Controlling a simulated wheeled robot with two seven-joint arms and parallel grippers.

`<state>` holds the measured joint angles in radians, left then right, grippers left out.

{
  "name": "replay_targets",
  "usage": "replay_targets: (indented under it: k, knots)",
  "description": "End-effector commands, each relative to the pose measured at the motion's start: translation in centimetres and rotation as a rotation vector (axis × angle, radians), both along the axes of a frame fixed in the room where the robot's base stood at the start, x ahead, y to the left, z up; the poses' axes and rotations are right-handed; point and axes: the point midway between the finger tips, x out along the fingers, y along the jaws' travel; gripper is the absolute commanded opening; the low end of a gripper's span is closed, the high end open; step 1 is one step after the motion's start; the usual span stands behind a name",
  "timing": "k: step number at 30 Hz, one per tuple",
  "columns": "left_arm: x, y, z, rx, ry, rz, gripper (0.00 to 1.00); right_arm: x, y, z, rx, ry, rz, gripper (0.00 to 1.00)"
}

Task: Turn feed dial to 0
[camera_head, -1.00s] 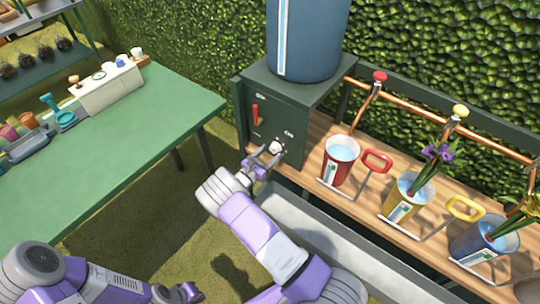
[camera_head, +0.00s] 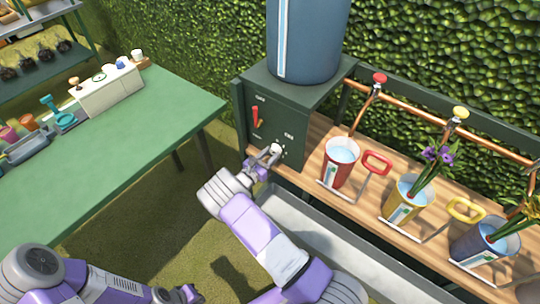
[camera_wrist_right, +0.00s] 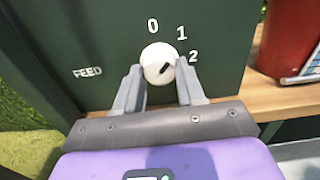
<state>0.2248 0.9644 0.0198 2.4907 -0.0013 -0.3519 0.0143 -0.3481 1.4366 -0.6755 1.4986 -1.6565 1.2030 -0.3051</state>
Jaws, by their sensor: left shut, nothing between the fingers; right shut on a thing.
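The feed dial is a round white knob (camera_wrist_right: 156,58) on the dark green box (camera_head: 270,105). The right wrist view shows the word FEED to its left and the numbers 0, 1 and 2 around its upper right. A short dark mark sits on the knob's lower right; I cannot tell exactly which number it points to. My right gripper (camera_wrist_right: 158,78) has its two grey fingers on either side of the knob, shut on it. In the head view the gripper (camera_head: 265,156) is at the box's lower front. My left gripper (camera_head: 188,294) is shut and empty at the bottom, far from the dial.
A red lever (camera_head: 256,116) is on the same box, above the dial, below a blue tank (camera_head: 308,38). A wooden bench (camera_head: 313,162) to the right holds a red bucket (camera_head: 338,168) and other buckets with flowers. A green table (camera_head: 110,138) stands left.

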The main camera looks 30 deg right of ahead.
Motion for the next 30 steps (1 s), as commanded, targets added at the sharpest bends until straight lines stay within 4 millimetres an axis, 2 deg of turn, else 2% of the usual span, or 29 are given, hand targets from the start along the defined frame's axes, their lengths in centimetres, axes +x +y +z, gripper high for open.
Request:
replay_targets:
  k: [8, 21, 30]
  knots:
    - [0.0, 0.0, 0.5, 0.0, 0.0, 0.0, 0.0, 0.0, 0.1, 0.0, -0.054, 0.135, 0.002, 0.08]
    - [0.0, 0.0, 1.5, 0.0, 0.0, 0.0, 0.0, -0.1, 0.0, 0.0, -0.196, 0.477, 0.0, 0.08]
    - [0.0, 0.0, 1.9, 0.0, 0.0, 0.0, 0.0, -0.2, 0.0, 0.0, -0.264, 0.645, 0.0, 0.08]
